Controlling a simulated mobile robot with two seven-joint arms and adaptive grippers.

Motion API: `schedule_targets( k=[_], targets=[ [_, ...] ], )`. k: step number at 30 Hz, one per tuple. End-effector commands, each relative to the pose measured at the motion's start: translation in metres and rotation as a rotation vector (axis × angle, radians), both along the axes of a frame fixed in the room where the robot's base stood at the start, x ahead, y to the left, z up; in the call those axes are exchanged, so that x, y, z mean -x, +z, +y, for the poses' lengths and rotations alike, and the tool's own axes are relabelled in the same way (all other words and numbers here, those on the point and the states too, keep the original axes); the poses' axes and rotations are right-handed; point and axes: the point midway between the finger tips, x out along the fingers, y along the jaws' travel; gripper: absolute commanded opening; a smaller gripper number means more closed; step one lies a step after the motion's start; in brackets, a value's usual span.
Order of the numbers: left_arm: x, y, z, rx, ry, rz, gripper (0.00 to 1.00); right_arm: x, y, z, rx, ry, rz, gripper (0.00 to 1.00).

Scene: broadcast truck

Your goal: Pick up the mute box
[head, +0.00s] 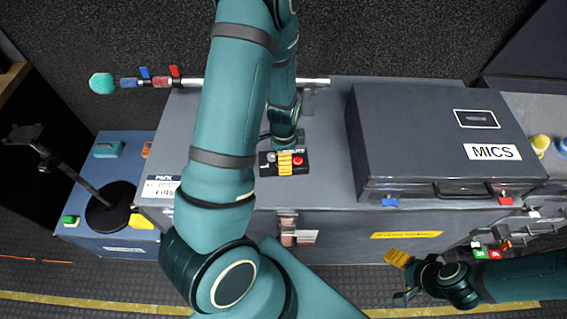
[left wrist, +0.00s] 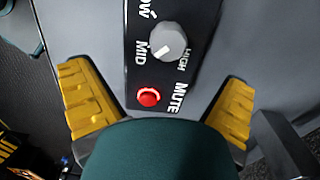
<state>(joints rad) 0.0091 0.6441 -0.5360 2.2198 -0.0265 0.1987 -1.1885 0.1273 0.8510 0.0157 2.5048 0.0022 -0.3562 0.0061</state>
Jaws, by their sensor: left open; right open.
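The mute box (head: 268,168) is a small black box with a red button, lying on top of the grey flight case. In the left wrist view the mute box (left wrist: 165,75) shows a grey knob, LOW, MID, HIGH and MUTE labels and the lit red button. My left gripper (left wrist: 158,105) is open, with one yellow finger pad on either side of the box and gaps between pads and box. In the head view a yellow pad covers the middle of the box. My right gripper (head: 401,279) is open and empty, low at the right in front of the cases.
A dark MICS case (head: 410,125) stands right of the box on the grey flight case (head: 333,120). A pole with blue and red clamps (head: 215,83) lies along the back. A round-based stand (head: 110,208) is on the blue case at left. The case top between box and MICS case is clear.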

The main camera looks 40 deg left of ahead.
Motion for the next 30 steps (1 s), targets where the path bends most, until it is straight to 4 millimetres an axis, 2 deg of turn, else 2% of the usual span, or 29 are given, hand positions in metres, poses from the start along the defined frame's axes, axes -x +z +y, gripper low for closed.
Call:
schedule_targets(
  k=[1, 4, 12, 14, 15, 18, 26, 30],
  targets=[
    [0.002, -0.011, 0.001, -0.001, 0.001, 0.002, 1.0, 0.001, -0.005, 0.0, 0.0, 0.002, 0.002, 0.71],
    [0.001, -0.024, 0.001, -0.001, 0.001, 0.002, 1.0, 0.002, -0.008, 0.0, 0.0, 0.004, 0.005, 0.71],
    [0.0, -0.027, 0.001, -0.001, 0.0, -0.001, 1.0, 0.003, -0.007, 0.0, -0.002, 0.004, 0.006, 0.71],
    [0.0, -0.027, 0.001, -0.001, 0.0, -0.001, 0.79, 0.003, -0.007, 0.0, -0.002, 0.004, 0.006, 0.71],
    [0.0, -0.027, 0.001, -0.001, 0.0, -0.001, 0.65, 0.003, -0.007, 0.0, -0.002, 0.004, 0.006, 0.71],
    [0.001, -0.027, 0.001, -0.001, 0.0, -0.001, 0.34, 0.003, -0.007, 0.0, -0.002, 0.004, 0.006, 0.71],
    [0.0, -0.025, 0.001, -0.001, 0.0, -0.001, 0.34, 0.002, -0.007, 0.0, -0.002, 0.004, 0.006, 0.71],
    [0.0, -0.011, 0.001, -0.001, 0.0, -0.004, 0.34, 0.001, -0.003, 0.0, 0.0, 0.002, 0.003, 0.71]
  ],
)
